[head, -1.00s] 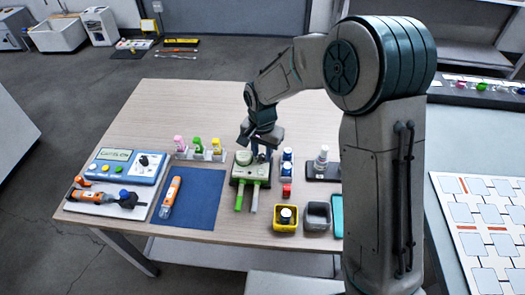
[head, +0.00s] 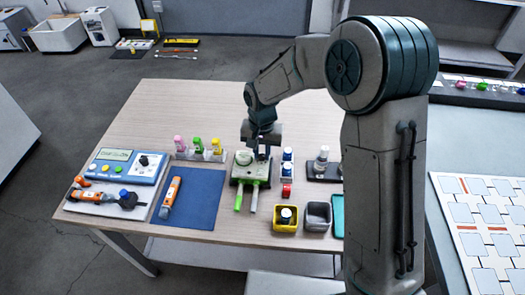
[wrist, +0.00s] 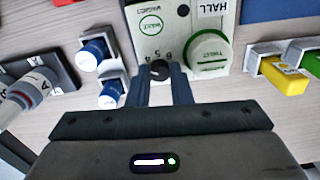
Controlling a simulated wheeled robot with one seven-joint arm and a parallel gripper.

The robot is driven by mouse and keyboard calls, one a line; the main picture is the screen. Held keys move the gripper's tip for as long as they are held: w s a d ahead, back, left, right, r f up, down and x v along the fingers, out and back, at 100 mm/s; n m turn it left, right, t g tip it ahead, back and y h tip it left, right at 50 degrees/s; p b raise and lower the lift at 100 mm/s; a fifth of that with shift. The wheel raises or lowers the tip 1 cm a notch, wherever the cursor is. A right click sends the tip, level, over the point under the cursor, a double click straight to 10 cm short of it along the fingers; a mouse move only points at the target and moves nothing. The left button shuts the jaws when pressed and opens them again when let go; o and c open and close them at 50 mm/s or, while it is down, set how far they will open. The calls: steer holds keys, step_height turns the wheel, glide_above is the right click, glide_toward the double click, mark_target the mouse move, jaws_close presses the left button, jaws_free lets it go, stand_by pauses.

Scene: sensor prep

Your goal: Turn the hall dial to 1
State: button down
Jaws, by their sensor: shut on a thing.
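The hall unit (head: 251,170) is a pale box on the table with green and grey leads at its front. In the wrist view its panel (wrist: 180,28) reads HALL, upside down, with a round white cap and a green-ringed mark. The hall dial (wrist: 159,69) is a small black knob with several digits beside it. My gripper (wrist: 161,76) is shut on the dial, one finger on each side. In the head view my gripper (head: 262,152) is over the unit's back right part and hides the dial. I cannot tell which digit the dial points at.
A blue mat (head: 190,200), a yellow bin (head: 286,220) and a grey bin (head: 317,216) lie nearer the front. The table's back is clear.

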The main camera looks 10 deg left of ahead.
steer(key=n, duration=0.5)
steer(key=shift+n, duration=0.3)
steer(key=n+p, duration=0.1)
steer(key=n, duration=0.5)
steer(key=shift+r+p, duration=0.1)
steer(key=shift+p, duration=0.2)
steer(key=n+p, duration=0.2)
steer(key=n, duration=0.4)
steer(key=shift+n, duration=0.4)
steer(key=n+p, duration=0.2)
steer(key=n, duration=0.3)
steer(key=shift+n, duration=0.4)
steer(key=c, duration=1.6)
jaws_free()
steer(key=shift+o, duration=0.2)
